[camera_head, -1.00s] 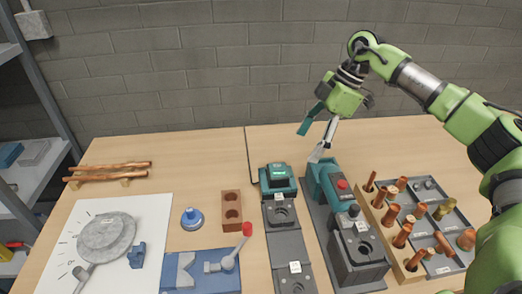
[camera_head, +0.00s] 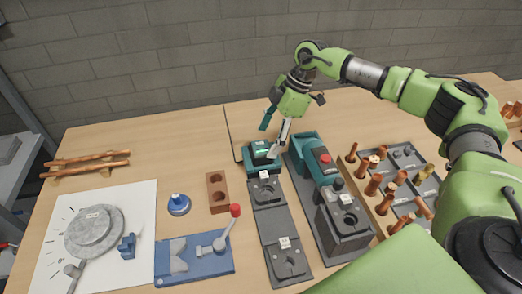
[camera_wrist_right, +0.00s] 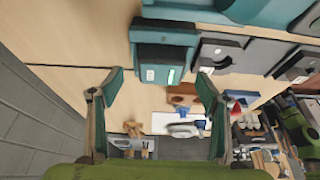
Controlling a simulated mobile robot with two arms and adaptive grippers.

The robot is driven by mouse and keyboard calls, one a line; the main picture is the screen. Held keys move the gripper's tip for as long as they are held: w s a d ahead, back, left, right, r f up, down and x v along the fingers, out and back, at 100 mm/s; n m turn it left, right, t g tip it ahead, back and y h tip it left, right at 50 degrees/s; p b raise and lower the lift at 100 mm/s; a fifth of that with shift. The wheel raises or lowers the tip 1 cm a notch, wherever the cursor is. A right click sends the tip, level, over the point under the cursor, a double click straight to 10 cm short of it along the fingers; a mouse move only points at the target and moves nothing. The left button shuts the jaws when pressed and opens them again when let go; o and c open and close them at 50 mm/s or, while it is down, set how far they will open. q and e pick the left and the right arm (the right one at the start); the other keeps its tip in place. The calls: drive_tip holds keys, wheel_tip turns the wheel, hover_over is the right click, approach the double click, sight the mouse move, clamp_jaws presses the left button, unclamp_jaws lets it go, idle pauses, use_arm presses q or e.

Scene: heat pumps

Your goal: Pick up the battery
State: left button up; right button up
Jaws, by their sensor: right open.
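The battery seems to be the teal and black block with a lit green display (camera_head: 261,152), at the back of the dark base plates in the head view. It also shows in the right wrist view (camera_wrist_right: 165,58), near the top centre. Whether it is one piece with the black part under it, I cannot tell. My right gripper (camera_head: 271,138) is open and empty, pointing down above and just behind the battery. In the right wrist view its two fingers (camera_wrist_right: 160,80) are spread to either side of the battery's display. My left gripper is not in view.
A teal tool with a red button (camera_head: 323,158) stands close right of the battery. Dark fixtures (camera_head: 282,255) lie in front. A tray of copper pieces (camera_head: 380,225) is further right. A brown block (camera_head: 216,192) and blue clamp (camera_head: 195,262) are left. A brick wall stands behind.

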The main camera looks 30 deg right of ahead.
sight(262, 146)
drive_tip(key=x, duration=0.3)
drive_tip(key=shift+a+p, duration=0.3)
drive_tip(key=shift+p, duration=0.1)
drive_tip(key=shift+f, duration=0.25)
drive_tip(key=shift+r, duration=0.1)
drive_tip(key=c, duration=1.6)
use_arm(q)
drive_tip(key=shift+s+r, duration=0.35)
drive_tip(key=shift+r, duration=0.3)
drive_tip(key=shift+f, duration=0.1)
use_arm(e)
drive_tip(key=shift+r, duration=0.1)
